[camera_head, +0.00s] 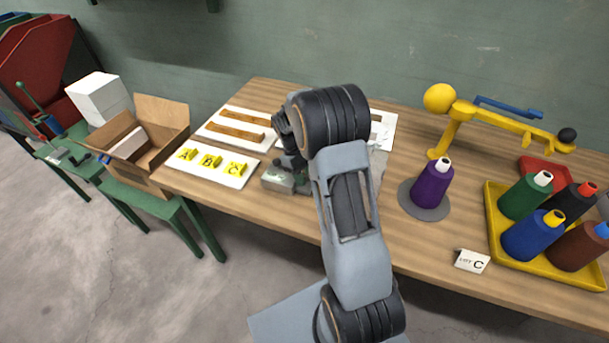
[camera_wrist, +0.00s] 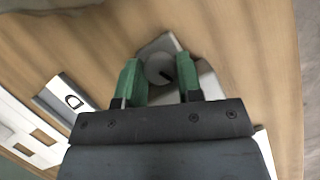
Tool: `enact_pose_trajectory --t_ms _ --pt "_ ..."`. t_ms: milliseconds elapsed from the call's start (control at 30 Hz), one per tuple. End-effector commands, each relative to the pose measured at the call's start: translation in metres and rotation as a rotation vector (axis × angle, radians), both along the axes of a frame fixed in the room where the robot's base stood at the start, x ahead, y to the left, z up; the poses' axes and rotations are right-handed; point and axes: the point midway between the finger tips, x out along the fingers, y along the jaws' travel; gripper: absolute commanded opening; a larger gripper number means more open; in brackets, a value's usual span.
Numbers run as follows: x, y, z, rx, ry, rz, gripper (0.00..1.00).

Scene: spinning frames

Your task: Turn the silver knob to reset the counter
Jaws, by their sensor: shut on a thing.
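The silver knob (camera_wrist: 156,68) is round, with a dark mark on its face. In the wrist view it sits between the two green fingers of my gripper (camera_wrist: 159,76), which is shut on it. A pale grey piece (camera_wrist: 208,82) shows around and behind the knob, partly covered by the fingers. In the head view a small grey device (camera_head: 281,179), perhaps the counter, stands on the table beside my arm. My arm hides the knob there, and I cannot read any counter digits.
A white board with yellow A, B, C blocks (camera_head: 208,165) lies left of my arm. A purple spool (camera_head: 432,184) stands right of it, below a yellow arm-like stand (camera_head: 484,115). A yellow tray (camera_head: 495,228) of spools is at far right. A cardboard box (camera_head: 163,125) is at left.

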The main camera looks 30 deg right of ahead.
Motion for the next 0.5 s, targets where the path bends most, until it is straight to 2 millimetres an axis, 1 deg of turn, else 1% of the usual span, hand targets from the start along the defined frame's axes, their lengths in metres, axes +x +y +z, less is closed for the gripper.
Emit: enact_pose_trajectory --t_ms 300,333,500 --pt "0.0001 0.0005 0.0001 0.001 -0.001 -0.001 0.1" --pt "0.0001 0.0005 0.0001 0.001 -0.001 -0.001 0.35" --pt "0.0001 0.0005 0.0001 0.001 -0.001 -0.001 0.52"
